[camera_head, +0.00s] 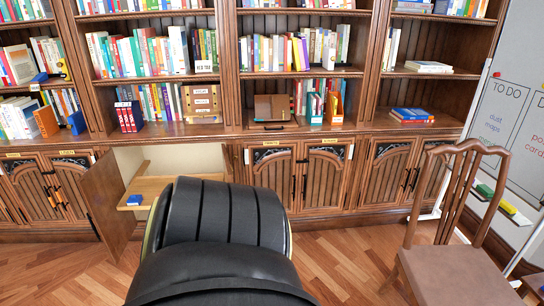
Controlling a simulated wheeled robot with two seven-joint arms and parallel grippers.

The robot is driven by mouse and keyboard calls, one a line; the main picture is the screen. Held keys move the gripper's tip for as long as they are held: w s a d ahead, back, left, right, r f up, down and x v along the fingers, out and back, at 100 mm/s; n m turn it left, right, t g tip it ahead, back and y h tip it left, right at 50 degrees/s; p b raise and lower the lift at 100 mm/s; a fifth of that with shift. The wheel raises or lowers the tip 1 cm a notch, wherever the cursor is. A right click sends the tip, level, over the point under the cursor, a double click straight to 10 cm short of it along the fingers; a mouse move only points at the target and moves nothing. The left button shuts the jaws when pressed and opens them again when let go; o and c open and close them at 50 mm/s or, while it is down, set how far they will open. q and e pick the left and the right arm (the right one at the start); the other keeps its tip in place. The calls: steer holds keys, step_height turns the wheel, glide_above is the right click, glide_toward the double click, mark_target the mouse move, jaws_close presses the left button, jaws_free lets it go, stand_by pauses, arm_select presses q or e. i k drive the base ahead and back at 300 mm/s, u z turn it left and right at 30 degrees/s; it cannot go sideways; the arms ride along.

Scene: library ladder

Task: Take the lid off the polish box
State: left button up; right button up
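No box label reads clearly as polish, so I cannot tell which one is the polish box. A wooden box or crate with pale labels (202,103) stands on the lower open shelf, left of centre. A plain brown box (270,108) sits on the same shelf to its right, above a dark handle-like bar; I cannot make out its lid. Neither of my grippers is in view. A large dark part of mine fills the lower middle and hides some of the floor and cabinet fronts.
A lower cabinet stands open at left, its door (103,200) swung outward; a small blue item (134,200) lies on its wooden drawer or shelf (160,188). A wooden chair (455,230) and a whiteboard (515,110) stand at right. The floor (350,255) between is clear.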

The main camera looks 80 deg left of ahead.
mark_target(134, 198)
steer(key=u, duration=3.3)
steer(key=i, duration=0.95)
steer(key=u, duration=0.55)
